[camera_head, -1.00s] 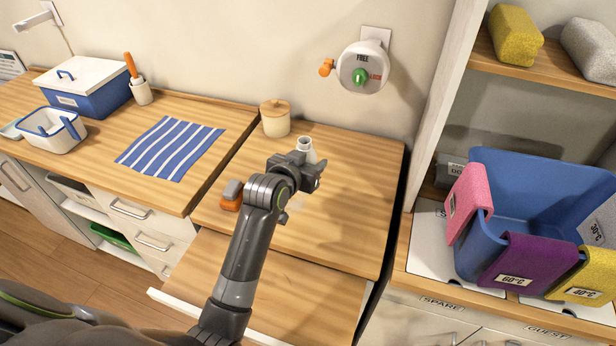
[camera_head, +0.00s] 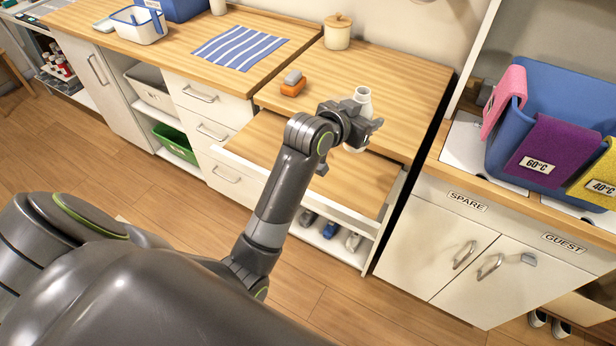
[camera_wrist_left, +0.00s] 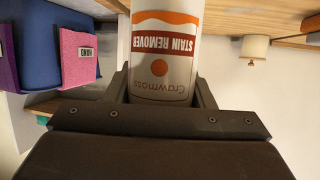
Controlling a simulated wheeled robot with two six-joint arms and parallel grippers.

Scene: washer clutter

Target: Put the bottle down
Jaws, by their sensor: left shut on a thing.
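The bottle is white with orange and dark red bands, and its label reads "STAIN REMOVER". In the head view its top (camera_head: 362,94) rises behind my left gripper (camera_head: 364,126), and some white shows below the jaws. In the left wrist view the bottle (camera_wrist_left: 165,50) stands between the two fingers, its label upside down in that picture. The gripper is shut on it. In the head view the bottle overlaps the front of the wooden worktop (camera_head: 400,75); I cannot tell whether its base touches anything. My right gripper is not in view.
An orange and grey block (camera_head: 292,84) and a lidded jar (camera_head: 338,32) stand on the worktop. A wooden pull-out board (camera_head: 262,145) sits below its front. A striped cloth (camera_head: 240,47) lies left; a blue basket (camera_head: 565,100) stands right. The worktop's right part looks clear.

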